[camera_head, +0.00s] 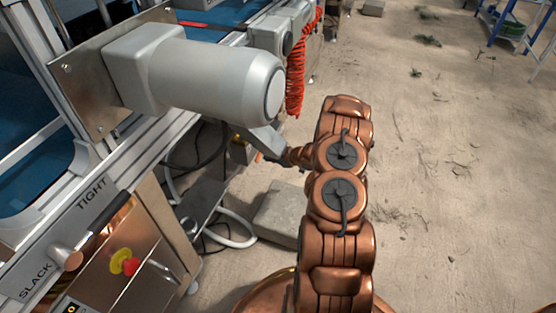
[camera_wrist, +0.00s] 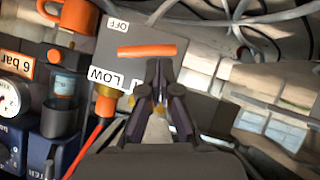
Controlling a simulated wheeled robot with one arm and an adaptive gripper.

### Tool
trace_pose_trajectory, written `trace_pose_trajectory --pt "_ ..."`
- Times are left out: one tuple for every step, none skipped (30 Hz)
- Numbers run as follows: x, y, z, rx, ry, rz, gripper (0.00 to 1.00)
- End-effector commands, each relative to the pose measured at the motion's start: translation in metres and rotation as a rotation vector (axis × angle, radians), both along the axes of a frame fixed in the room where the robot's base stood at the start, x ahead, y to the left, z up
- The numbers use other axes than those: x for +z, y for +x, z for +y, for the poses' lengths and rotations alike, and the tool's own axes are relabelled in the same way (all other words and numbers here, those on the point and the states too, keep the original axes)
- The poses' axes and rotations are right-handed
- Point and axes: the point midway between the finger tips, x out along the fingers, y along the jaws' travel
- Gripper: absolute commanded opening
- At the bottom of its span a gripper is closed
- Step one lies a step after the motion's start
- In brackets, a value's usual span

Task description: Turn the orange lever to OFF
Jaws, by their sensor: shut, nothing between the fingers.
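The orange lever (camera_wrist: 147,50) shows in the wrist view as a short bar lying crosswise on a grey panel (camera_wrist: 140,32). Another label beside LOW is mostly hidden by my gripper. My gripper (camera_wrist: 158,82) is shut and empty, its fingertips just below the lever in the picture. I cannot tell whether they touch it. In the head view my gripper (camera_head: 265,140) reaches in under the grey motor, and the lever cannot be made out clearly.
A pressure gauge (camera_wrist: 12,97), a blue-and-black regulator (camera_wrist: 62,105) and a brass fitting with a red hose (camera_wrist: 103,105) are left of my gripper. Loose grey cables (camera_wrist: 225,15) run along the top. The large grey motor (camera_head: 215,80) overhangs my gripper. Open floor is right.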

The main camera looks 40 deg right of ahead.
Motion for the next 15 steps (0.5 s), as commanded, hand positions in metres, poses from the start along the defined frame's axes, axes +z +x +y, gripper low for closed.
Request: trace_pose_trajectory --pt "-0.007 0.006 0.003 0.002 -0.001 -0.001 0.0" --pt "-0.009 0.01 0.004 0.003 -0.002 -0.001 0.0" --pt "-0.011 0.014 0.006 0.003 -0.001 -0.001 0.0" --pt "-0.013 0.016 0.007 0.003 0.0 0.0 0.0" --pt "-0.014 0.018 0.007 0.002 0.0 -0.001 0.0" --pt "-0.015 0.021 0.008 0.002 0.0 -0.001 0.0" --pt "-0.016 0.023 0.009 0.002 0.0 -0.001 0.0" --pt "-0.017 0.024 0.009 0.002 0.0 -0.001 0.0" --pt "-0.018 0.026 0.01 0.002 0.0 -0.001 0.0" --pt "-0.018 0.027 0.01 0.002 0.0 -0.001 0.0" --pt "-0.018 0.028 0.01 0.002 0.0 -0.001 0.0" --pt "-0.018 0.028 0.01 0.001 0.0 -0.001 0.0" --pt "-0.018 0.028 0.01 0.001 0.0 -0.001 0.0" --pt "-0.018 0.028 0.01 0.0 0.0 -0.001 0.0" --pt "-0.018 0.028 0.01 0.0 0.0 -0.001 0.0"
